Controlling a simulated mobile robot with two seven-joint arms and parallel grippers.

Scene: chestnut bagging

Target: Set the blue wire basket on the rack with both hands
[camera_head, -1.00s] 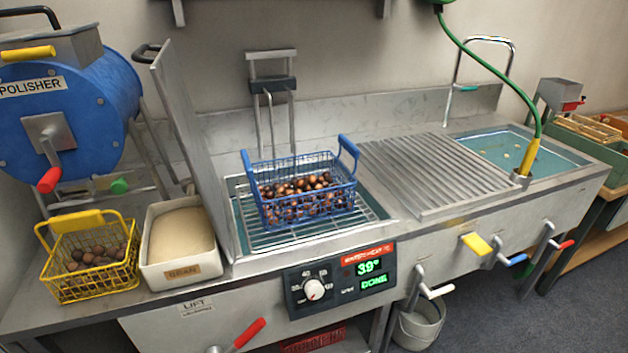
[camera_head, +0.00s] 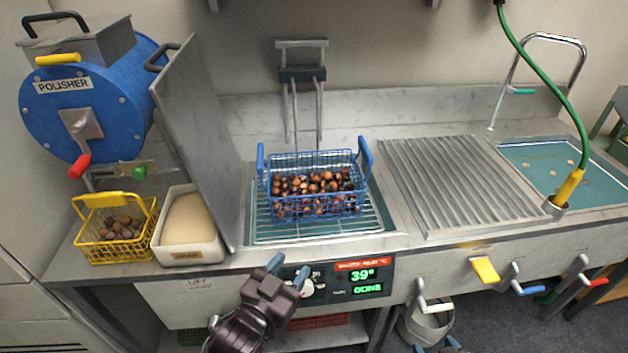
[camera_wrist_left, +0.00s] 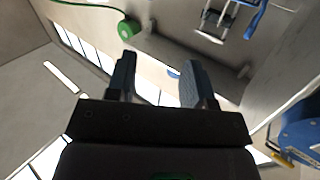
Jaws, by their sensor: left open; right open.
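The blue wire basket (camera_head: 316,205), full of brown chestnuts, stands upright on a wire grid (camera_head: 262,232) over the basin, its two blue handles raised at left and right. A ribbed metal rack (camera_head: 462,185) lies just right of it, bare. My left gripper (camera_head: 288,270) is open and empty in front of the control panel, below and nearer than the basket, touching nothing visible. Its spread fingers (camera_wrist_left: 160,78) also show in the left wrist view. My right gripper (camera_head: 435,345) shows only its fingertips at the bottom edge, apart and empty.
A raised metal lid (camera_head: 192,140) stands left of the basin. Beyond it are a bran tub (camera_head: 188,255), a yellow basket (camera_head: 117,238) and the blue polisher (camera_head: 85,120). Levers (camera_head: 485,270) project from the counter's front. A green hose (camera_head: 545,75) hangs at right.

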